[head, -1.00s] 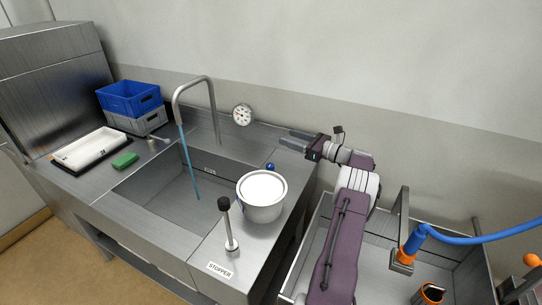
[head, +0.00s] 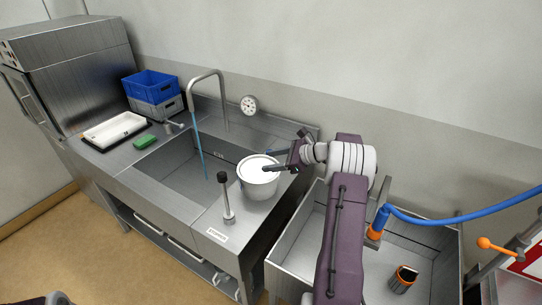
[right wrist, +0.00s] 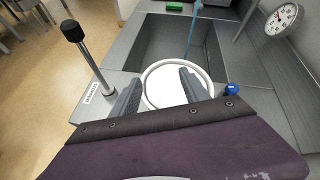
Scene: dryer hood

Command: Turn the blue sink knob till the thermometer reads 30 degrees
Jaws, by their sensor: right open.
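The blue sink knob (right wrist: 232,88) shows in the right wrist view, right of the white round tub (right wrist: 165,86) and outside my right finger. In the head view my right gripper hides it. My right gripper (head: 268,160) is open and empty, its fingers over the tub's right part (head: 257,182). In the right wrist view my fingers (right wrist: 160,78) are spread with the tub's lid showing between them. The round thermometer (head: 249,105) is on the wall behind the sink; it also shows in the right wrist view (right wrist: 281,18). Its reading is too small to tell. My left gripper is out of view.
Blue water runs from the tap (head: 221,95) into the sink (head: 180,170). A black-topped stopper handle (head: 226,200) stands upright at the front edge. A blue crate (head: 149,85), a white tray (head: 114,130) and a green sponge (head: 145,141) are at left. A blue hose (head: 440,218) is at right.

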